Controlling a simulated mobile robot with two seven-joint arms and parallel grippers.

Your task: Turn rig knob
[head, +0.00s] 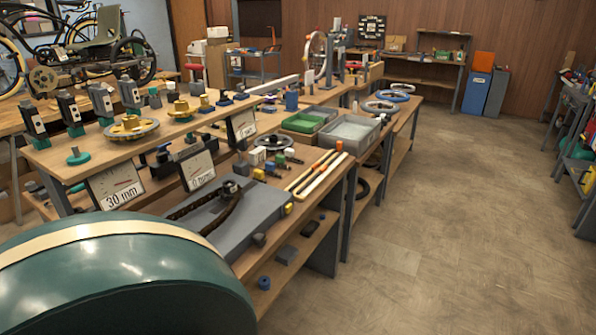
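A measuring rig stands on the raised shelf of the near bench. Its front carries a dial plate reading 30 mm (117,187), a second dial plate (197,170) that seems to read 0 mm, and a third (243,125) further back. A round green knob (78,156) stands on the shelf above the 30 mm plate. A dark knob-like part (162,152) sits between the first two plates. I cannot tell which of these is the rig knob. Brass-coloured wheel parts (130,127) sit behind them. Neither of my grippers shows.
A grey plate (185,215) with a curved chain lies on the lower bench top, near orange and white rods (322,172). Grey and green bins (350,132) stand behind. A large green rounded form fills the lower left corner. The floor (430,220) at right is clear.

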